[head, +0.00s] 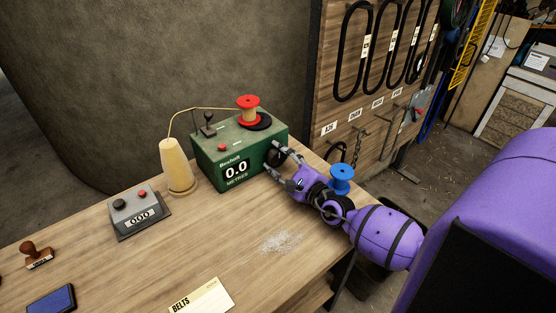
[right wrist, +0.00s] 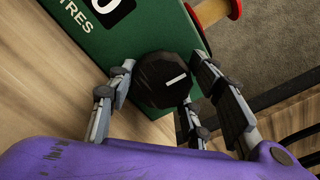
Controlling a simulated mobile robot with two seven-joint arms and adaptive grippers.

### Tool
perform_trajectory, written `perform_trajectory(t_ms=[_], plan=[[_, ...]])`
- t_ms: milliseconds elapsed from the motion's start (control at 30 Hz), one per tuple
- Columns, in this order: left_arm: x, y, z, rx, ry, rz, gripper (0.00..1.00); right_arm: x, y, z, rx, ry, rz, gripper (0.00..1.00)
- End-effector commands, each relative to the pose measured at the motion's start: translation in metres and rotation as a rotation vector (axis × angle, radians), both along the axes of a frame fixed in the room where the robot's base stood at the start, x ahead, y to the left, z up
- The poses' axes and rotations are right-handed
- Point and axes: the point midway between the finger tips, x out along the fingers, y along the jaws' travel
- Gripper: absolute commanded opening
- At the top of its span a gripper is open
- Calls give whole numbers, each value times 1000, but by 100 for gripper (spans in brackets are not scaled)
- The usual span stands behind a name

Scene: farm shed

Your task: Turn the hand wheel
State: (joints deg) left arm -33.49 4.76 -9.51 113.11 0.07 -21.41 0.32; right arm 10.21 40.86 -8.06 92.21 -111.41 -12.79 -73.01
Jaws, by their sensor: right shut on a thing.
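The green metre box (head: 237,155) stands on the wooden bench, with a display reading 0.0. The black hand wheel (head: 276,156) is on its right side, partly hidden by my right gripper (head: 279,169). In the right wrist view the hand wheel (right wrist: 163,80) is a dark faceted knob with a white mark. The grey fingers of my right gripper (right wrist: 152,84) stand around it and are shut on it. My left gripper is in neither view.
On the box are a red spool (head: 248,108) and a small lever (head: 209,125). A cream thread cone (head: 176,166) and a grey counter (head: 138,212) stand left of it. A blue spool (head: 341,178) is close behind my right arm.

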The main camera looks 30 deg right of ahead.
Motion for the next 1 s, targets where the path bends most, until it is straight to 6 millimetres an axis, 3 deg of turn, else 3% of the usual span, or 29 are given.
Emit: perform_trajectory(t_ms=[267,1000], plan=[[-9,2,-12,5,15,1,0,-1,2,-4,139,16,4,20],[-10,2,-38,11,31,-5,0,0,2,1,830,68,4,20]])
